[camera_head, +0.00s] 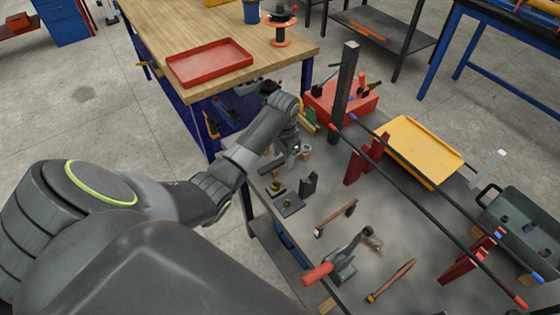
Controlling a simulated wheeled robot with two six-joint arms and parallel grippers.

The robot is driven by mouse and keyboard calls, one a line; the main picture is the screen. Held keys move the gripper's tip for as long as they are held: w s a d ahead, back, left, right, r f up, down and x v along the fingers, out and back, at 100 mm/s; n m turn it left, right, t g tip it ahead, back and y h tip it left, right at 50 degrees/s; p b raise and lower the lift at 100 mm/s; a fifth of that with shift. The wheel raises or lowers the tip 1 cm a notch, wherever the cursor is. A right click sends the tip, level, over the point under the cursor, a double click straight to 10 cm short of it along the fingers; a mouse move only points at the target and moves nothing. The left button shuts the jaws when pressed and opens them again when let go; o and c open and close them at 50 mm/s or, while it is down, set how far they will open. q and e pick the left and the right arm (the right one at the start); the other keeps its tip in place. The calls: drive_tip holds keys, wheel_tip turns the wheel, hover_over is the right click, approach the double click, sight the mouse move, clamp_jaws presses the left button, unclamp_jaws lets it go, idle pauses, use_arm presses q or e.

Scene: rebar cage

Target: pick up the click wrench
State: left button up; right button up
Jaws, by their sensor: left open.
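I cannot single out the click wrench for certain. Two long, slim tools lie on the grey bench top (300,243). One is a brown-handled tool with dark ends (335,218) near the middle. The other is a reddish-brown bar with a brass-coloured end (390,281) nearer the front. My left gripper (297,154) points down over the bench's far left part, beyond both tools and apart from them. It is open, and I see nothing held in it. My right gripper is not in view.
A red-handled clamp-like tool (340,262) stands near the front edge. Small dark blocks (288,203) lie at the left edge. Red clamps on long bars (365,160), a yellow tray (415,148) and a dark upright post (346,85) crowd the right and back. The wooden table (270,55) stands behind.

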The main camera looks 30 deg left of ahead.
use_arm(q)
clamp_jaws()
drive_tip(key=shift+r, duration=0.1)
